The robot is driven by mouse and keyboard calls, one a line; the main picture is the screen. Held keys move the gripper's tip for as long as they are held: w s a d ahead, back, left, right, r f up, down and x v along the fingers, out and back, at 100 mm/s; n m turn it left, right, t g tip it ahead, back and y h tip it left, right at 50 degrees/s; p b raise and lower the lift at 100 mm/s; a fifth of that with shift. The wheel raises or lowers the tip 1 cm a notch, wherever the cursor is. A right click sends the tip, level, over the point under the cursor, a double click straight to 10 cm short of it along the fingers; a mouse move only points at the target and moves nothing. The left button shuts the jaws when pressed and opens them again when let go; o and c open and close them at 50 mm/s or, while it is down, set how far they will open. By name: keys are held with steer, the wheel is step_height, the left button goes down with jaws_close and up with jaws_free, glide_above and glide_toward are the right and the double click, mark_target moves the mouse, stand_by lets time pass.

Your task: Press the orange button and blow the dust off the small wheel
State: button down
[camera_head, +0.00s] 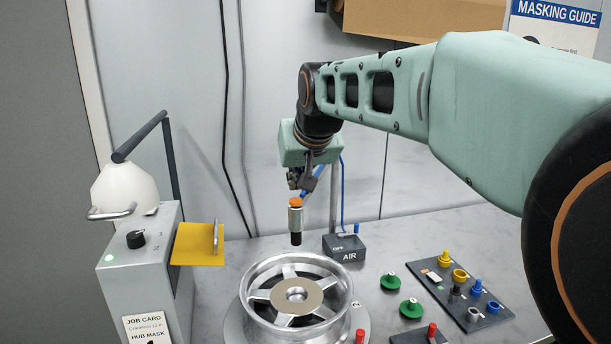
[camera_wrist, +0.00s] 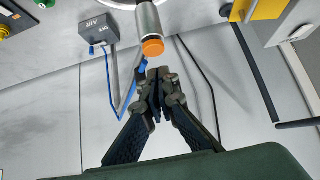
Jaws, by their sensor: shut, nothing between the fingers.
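A silver air nozzle (camera_head: 296,222) with an orange button (camera_head: 296,202) on its top and a black lower tip hangs upright above a silver spoked wheel (camera_head: 335,285). A tan disc (camera_head: 297,295) covers the wheel's hub; I cannot make out dust. This is the only wheel in view. My gripper (camera_head: 303,186) is shut and empty, its fingertips just above the button. In the wrist view the orange button (camera_wrist: 153,47) lies right by the tips of my gripper (camera_wrist: 157,76); I cannot tell whether they touch.
A box marked AIR (camera_head: 346,249) with a blue hose stands behind the wheel. A grey machine (camera_head: 135,265) with a yellow plate (camera_head: 197,245) stands left. Green knobs (camera_head: 390,281) and a dark board (camera_head: 465,297) of coloured plugs lie right.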

steer(key=shift+s+d+f+b, duration=0.1)
steer(key=shift+s+f+b, duration=0.15)
steer(key=shift+f, duration=0.25)
steer(key=shift+s+f+b, duration=0.1)
steer(key=shift+f+b, duration=0.25)
steer(key=shift+f, duration=0.15)
steer(key=shift+r, duration=0.1)
steer(key=shift+s, duration=0.1)
